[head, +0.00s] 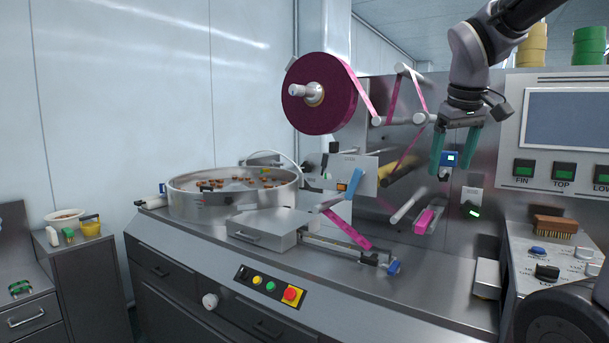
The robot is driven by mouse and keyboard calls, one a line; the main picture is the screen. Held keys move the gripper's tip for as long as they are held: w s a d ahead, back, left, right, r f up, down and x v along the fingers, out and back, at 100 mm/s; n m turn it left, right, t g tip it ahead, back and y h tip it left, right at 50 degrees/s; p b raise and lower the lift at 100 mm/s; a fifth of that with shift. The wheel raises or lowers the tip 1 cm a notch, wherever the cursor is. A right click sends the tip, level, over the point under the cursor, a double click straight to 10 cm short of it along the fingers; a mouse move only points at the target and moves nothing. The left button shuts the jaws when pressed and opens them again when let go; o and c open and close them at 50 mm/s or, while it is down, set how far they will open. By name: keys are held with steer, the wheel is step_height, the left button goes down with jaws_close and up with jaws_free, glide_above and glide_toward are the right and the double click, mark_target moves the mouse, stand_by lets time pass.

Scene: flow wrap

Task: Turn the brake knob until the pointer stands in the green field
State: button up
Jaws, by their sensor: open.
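My gripper (455,160) hangs from the arm at the upper right with its two teal fingers apart and nothing between them. It is in front of the grey machine's back panel. Below it and slightly right, a small pale plate on that panel carries a dark knob-like part with a green-lit face (473,211); this may be the brake knob, but I cannot tell for sure. A gap separates the fingers from it. No pointer or green field can be read at this size.
A dark pink film reel (320,93) and rollers (411,205) stick out left of my gripper. A round steel bowl (234,203) stands on the worktop at left. A screen panel (565,118) with buttons is at right. A brush (555,226) lies below it.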

steer(key=w+a+f+n+h, duration=0.1)
steer(key=w+a+n+h, duration=0.2)
steer(key=w, duration=0.4)
steer(key=w+a+f+n+h, duration=0.2)
steer(key=w+n, duration=0.4)
steer(key=w, duration=0.2)
steer(key=n+t+h, duration=0.4)
steer(key=n+t, duration=0.7)
steer(key=n, duration=0.6)
glide_toward(305, 168)
steer(key=x, duration=0.8)
steer(key=shift+w+d, duration=0.2)
steer(key=shift+w, duration=0.05)
steer(key=shift+c, duration=0.3)
jaws_close()
